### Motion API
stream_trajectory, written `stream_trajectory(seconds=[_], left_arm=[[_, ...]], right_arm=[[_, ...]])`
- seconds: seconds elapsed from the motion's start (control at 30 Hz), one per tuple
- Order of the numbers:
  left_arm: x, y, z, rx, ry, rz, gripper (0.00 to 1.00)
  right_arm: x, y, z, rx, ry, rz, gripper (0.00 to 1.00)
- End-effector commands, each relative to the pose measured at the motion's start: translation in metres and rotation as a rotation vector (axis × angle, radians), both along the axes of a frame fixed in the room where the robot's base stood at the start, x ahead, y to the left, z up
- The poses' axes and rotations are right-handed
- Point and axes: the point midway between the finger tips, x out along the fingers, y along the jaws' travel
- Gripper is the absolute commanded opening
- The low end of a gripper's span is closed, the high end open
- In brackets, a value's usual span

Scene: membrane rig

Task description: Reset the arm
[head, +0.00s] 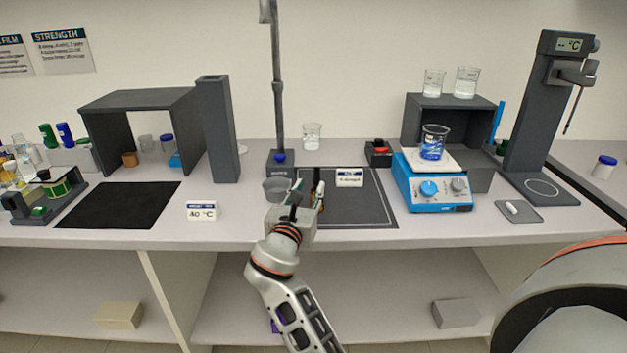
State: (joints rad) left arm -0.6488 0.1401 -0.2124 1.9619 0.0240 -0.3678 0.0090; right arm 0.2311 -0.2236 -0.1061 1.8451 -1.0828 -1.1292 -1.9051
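My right gripper (308,190) is over the front middle of the bench, in front of the dark stand with a tall pole (277,100). Its two fingers look apart, with nothing clearly held between them. It is beside a small grey cup (277,188) and over the left part of a dark mat (360,205); whether it touches either is unclear. My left gripper is not in view.
A blue hotplate (430,190) bears a beaker of blue liquid (433,143). A dark tower with a °C display (535,110) stands right. A grey column (218,130), open box (140,100) and black mat (118,206) are left. The front strip near the 40 °C sign (201,211) is mostly clear.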

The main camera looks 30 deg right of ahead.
Motion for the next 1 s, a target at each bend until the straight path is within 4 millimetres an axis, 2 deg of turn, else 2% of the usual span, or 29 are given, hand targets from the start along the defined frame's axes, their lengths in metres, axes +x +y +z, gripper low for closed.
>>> stream_trajectory(seconds=[0.1, 0.3, 1.0], left_arm=[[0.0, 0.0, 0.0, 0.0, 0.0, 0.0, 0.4], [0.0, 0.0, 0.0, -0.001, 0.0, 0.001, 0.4], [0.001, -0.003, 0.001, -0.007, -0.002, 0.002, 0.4]], right_arm=[[-0.013, 0.013, -0.001, 0.0, 0.001, 0.0, 0.3], [-0.022, 0.023, 0.0, -0.001, 0.001, -0.001, 0.3], [-0.023, 0.024, 0.0, 0.0, 0.0, 0.0, 0.3]])
